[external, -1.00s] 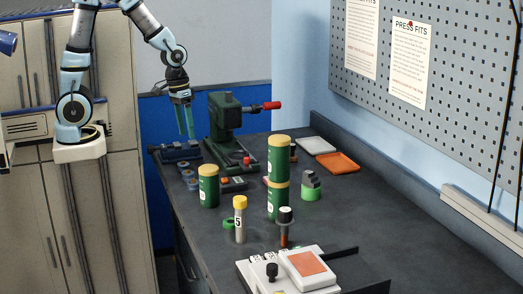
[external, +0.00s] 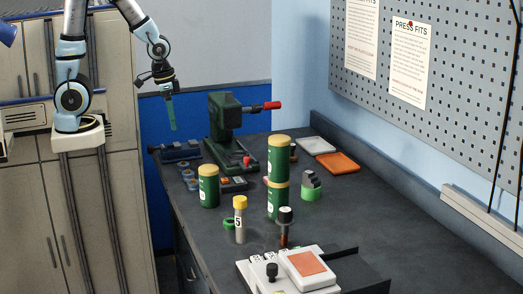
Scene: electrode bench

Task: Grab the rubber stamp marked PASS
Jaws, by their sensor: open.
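No PASS marking can be read on anything at this size. A black-topped piece with a reddish-brown stem (external: 284,226) stands upright on the bench behind the white board. A small black-knobbed piece (external: 272,270) sits on the white board (external: 250,270), beside an orange-red pad in a white case (external: 306,264). Either could be a stamp; I cannot tell which. My gripper (external: 172,127) is open and empty, with teal fingers pointing down. It hangs in the air left of the green press, well away from both pieces.
The green press (external: 222,130) with a red-tipped lever stands at the back of the bench. Green canisters with yellow lids (external: 208,188) and a yellow-capped tube marked 5 (external: 240,222) stand mid-bench. An orange tray (external: 338,163) lies behind.

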